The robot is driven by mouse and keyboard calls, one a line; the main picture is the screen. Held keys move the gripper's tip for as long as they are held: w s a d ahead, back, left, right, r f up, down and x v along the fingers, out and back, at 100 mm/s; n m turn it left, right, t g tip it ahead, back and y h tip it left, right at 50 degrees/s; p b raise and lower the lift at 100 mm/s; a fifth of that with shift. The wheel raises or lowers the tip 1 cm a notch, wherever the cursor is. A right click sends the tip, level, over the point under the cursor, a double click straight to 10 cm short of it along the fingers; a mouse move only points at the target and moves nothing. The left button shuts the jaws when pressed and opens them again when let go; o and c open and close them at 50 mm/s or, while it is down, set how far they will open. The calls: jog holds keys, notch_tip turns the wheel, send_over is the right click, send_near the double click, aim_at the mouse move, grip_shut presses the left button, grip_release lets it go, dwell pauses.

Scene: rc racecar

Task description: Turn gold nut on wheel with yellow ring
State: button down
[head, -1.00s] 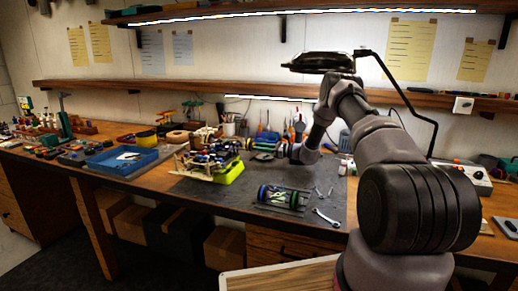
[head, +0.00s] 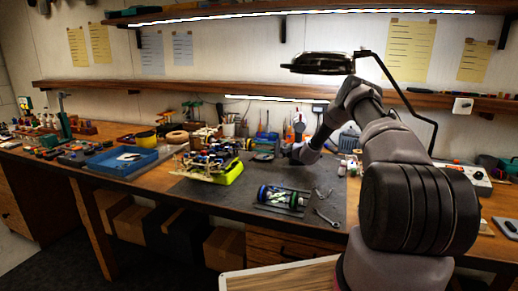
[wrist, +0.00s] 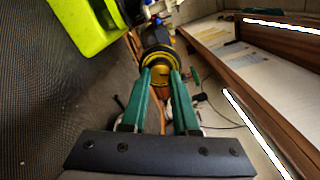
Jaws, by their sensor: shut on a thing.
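My gripper (wrist: 161,76) shows in the wrist view with two green fingers close together. Its tips are on either side of a gold nut (wrist: 160,68) at the centre of a dark wheel (wrist: 157,42) with a yellow ring (wrist: 158,53). The nut is mostly covered by the fingertips. In the head view the racecar (head: 205,158) sits raised on a yellow-green stand (head: 231,173), which also shows at the upper left of the wrist view (wrist: 88,22). My wrist is just right of the car; the fingertips are too small to make out there.
A blue-and-green wheeled part (head: 285,197) and a wrench (head: 325,217) lie on the dark mat (head: 345,190) in front. A blue tray (head: 122,162) stands left. Tools and jars stand along the wall behind. A shelf (head: 230,88) runs above.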

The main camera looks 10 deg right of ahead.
jog(key=n, duration=0.4)
dwell(1.4)
jog(key=c, duration=0.6)
grip_release()
jog(key=shift+c, duration=0.2)
jog(key=v, duration=1)
jog(key=shift+s+d, duration=0.2)
jog(key=shift+d, duration=0.15)
